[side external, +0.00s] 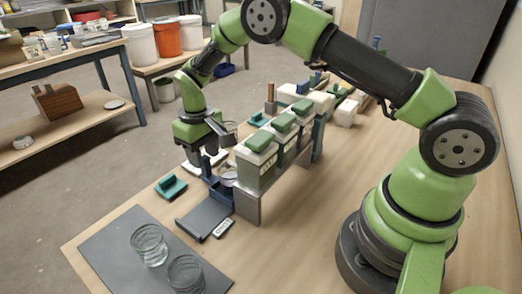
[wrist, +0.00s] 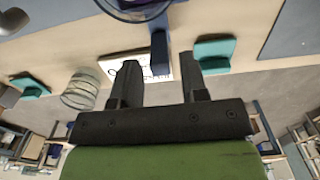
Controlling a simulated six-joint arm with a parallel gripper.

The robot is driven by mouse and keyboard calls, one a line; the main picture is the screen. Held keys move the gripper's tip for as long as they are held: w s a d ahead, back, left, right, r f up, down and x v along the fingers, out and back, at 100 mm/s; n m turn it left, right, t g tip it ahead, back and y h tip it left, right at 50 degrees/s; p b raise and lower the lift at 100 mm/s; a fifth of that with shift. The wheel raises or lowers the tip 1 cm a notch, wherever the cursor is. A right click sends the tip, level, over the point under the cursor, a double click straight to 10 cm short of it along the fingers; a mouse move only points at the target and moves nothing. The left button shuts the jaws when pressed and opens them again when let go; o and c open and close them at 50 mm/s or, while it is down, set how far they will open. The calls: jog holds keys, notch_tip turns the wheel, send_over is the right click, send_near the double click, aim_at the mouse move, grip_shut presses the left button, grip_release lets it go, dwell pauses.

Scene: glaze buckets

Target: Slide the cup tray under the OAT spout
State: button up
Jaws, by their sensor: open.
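The dark blue cup tray (side external: 221,194) sits on the table at the near end of the dispenser row, with a round cup (side external: 228,178) on it. In the wrist view its upright blue handle (wrist: 160,55) appears between my fingertips; whether they touch it I cannot tell. My gripper (side external: 207,160) is open above the tray's left side, and its two dark fingers show in the wrist view (wrist: 158,64). The white dispensers (side external: 255,170) have green lids and stand on a raised rack. Their labels are too small to read, so I cannot tell which is OAT. The spouts are hidden.
A dark flat slab (side external: 203,215) with a small label tag (side external: 223,228) lies in front of the tray. A teal block (side external: 171,187) is to the left. Two clear glasses (side external: 149,245) stand on a grey mat (side external: 118,246). Table at the left edge is narrow.

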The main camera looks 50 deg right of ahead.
jog(key=shift+r, duration=2.9)
jog(key=shift+r, duration=0.1)
jog(key=s+r+m+t+y, duration=0.1)
jog(key=s+r+t, duration=0.1)
jog(key=s+r, duration=0.5)
jog(key=s+r+m+t, duration=0.1)
jog(key=s+r, duration=0.2)
jog(key=r, duration=0.7)
jog(key=s+d+r+m+t+y, duration=0.1)
jog(key=s+t, duration=0.3)
jog(key=s, duration=1.2)
jog(key=shift+r+m, duration=0.5)
